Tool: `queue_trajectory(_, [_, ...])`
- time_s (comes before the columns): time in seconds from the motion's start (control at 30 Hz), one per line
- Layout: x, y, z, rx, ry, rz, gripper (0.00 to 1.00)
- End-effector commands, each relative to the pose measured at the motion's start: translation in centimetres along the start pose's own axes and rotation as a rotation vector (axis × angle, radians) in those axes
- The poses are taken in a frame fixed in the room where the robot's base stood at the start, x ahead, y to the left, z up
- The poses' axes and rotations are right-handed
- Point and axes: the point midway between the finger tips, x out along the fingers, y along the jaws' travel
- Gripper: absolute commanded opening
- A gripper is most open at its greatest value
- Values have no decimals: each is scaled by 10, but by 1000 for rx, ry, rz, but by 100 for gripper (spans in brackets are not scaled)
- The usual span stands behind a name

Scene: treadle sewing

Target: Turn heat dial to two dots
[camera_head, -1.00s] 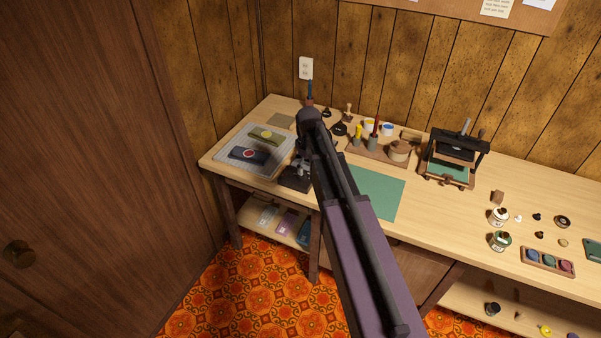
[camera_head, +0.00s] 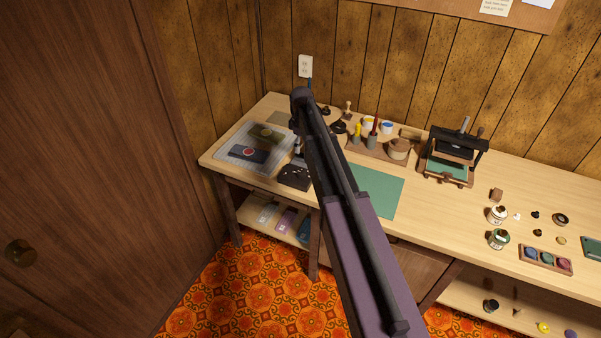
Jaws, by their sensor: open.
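A small black unit (camera_head: 295,178) with pale marks on its top sits near the front edge of the workbench, left of the green mat. It may carry the heat dial, but the dial's pointer and dots are too small to make out. My arm runs up from the bottom of the picture and bends down behind its own elbow. My gripper (camera_head: 298,152) shows only in part, just behind and above the black unit, mostly hidden by the arm. It is open and appears clear of the unit.
A grey mat (camera_head: 228,158) with two dark items lies left of the unit. A green mat (camera_head: 378,190) lies right. A wooden tool tray (camera_head: 375,150) and a black press (camera_head: 450,157) stand farther right. Ink jars (camera_head: 498,215) are at far right.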

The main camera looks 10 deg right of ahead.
Motion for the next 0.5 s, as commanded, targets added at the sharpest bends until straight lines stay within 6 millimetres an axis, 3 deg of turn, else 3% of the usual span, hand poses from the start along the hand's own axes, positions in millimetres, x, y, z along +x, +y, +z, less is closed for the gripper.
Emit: queue_trajectory(0.5, [34, -1, -1, 0, 0, 0, 82])
